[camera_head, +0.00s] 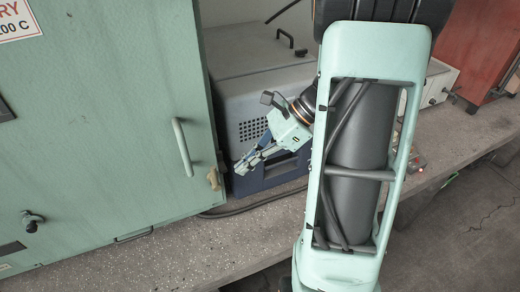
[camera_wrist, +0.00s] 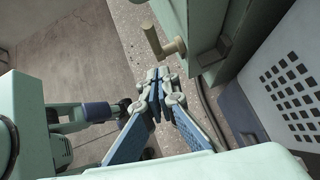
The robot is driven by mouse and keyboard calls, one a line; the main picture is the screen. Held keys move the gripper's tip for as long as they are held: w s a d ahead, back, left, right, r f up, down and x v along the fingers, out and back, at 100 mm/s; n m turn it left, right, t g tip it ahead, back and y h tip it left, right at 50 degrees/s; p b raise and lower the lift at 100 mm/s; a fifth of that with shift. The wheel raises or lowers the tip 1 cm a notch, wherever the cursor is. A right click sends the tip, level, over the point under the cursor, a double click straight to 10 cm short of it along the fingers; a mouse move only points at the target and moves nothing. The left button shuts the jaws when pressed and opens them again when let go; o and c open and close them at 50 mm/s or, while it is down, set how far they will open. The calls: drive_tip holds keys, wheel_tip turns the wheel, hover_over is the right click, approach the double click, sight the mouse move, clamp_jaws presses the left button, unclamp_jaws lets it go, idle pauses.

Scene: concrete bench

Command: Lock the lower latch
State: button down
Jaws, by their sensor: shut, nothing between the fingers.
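The lower latch (camera_head: 213,179) is a small beige handle low on the right edge of a green cabinet door (camera_head: 110,130). In the wrist view the latch (camera_wrist: 153,41) has a bar across the end of a short stub that comes out of the green cabinet side. My gripper (camera_head: 240,168) is just right of the latch in the head view, its fingers pointing down and left. In the wrist view my gripper (camera_wrist: 157,76) has its fingertips together, just short of the latch, with a gap between. It holds nothing.
A pale green door handle (camera_head: 182,147) stands out left of the latch. A grey and blue machine (camera_head: 265,100) stands close behind my gripper. The concrete bench (camera_head: 240,236) is clear in front. A dark cable (camera_head: 240,208) lies along the machine's foot.

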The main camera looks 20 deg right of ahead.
sight(213, 174)
drive_tip(key=shift+w+a+p, duration=0.15)
drive_tip(key=shift+w+a, duration=0.05)
drive_tip(key=shift+a, duration=0.8)
drive_tip(key=shift+w+a+p, duration=0.15)
drive_tip(key=shift+a, duration=0.8)
drive_tip(key=shift+w+r+p, duration=0.15)
drive_tip(key=shift+r+p, duration=0.05)
drive_tip(key=shift+p, duration=0.2)
drive_tip(key=shift+a+h, duration=0.15)
drive_tip(key=shift+h, duration=0.25)
